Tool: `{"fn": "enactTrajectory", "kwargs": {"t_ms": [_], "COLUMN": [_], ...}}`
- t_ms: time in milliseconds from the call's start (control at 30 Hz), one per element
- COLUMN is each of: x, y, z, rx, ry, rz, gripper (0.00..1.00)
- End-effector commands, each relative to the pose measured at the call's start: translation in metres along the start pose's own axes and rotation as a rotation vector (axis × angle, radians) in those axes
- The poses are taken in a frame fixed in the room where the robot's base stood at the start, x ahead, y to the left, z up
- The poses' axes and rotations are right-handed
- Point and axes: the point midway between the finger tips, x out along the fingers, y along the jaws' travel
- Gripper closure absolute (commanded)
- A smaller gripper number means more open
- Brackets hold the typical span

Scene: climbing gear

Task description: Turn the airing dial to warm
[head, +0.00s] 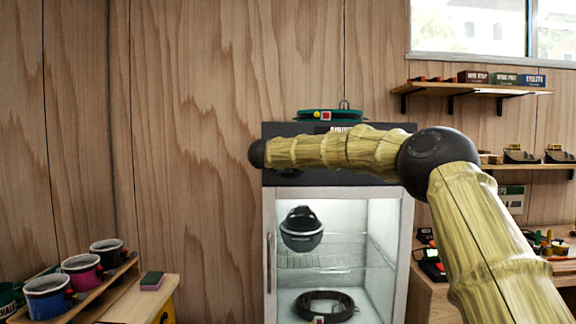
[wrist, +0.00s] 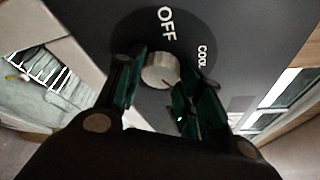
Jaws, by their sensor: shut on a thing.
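The airing dial (wrist: 160,71) is a silver knob on a dark round plate in the wrist view. The labels OFF and COOL show on the plate around it; no warm label is in view. My gripper (wrist: 158,84) has its two dark green fingers on either side of the knob and is shut on it. A thin mark on the knob's face is too small to read surely.
A black helmet (head: 301,230) and a dark ring-shaped item (head: 324,307) are inside the cabinet. A green coiled item (head: 330,116) lies on top.

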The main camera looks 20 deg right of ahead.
Motion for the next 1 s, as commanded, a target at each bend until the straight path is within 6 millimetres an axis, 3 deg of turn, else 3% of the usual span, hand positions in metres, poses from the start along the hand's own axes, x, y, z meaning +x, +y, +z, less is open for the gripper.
{"fn": "enactTrajectory", "kwargs": {"t_ms": [400,933,967,1000], "x": [0.001,0.0008,0.0008,0.0008], "y": [0.0011,0.0015,0.0015,0.0015], "z": [-0.0019,-0.0015,-0.0015,-0.0014], "rx": [0.165,0.186,0.186,0.186], "ry": [0.003,0.003,0.003,0.002], "rz": [0.072,0.08,0.08,0.08], "gripper": [0.87,0.87,0.6,0.52]}}
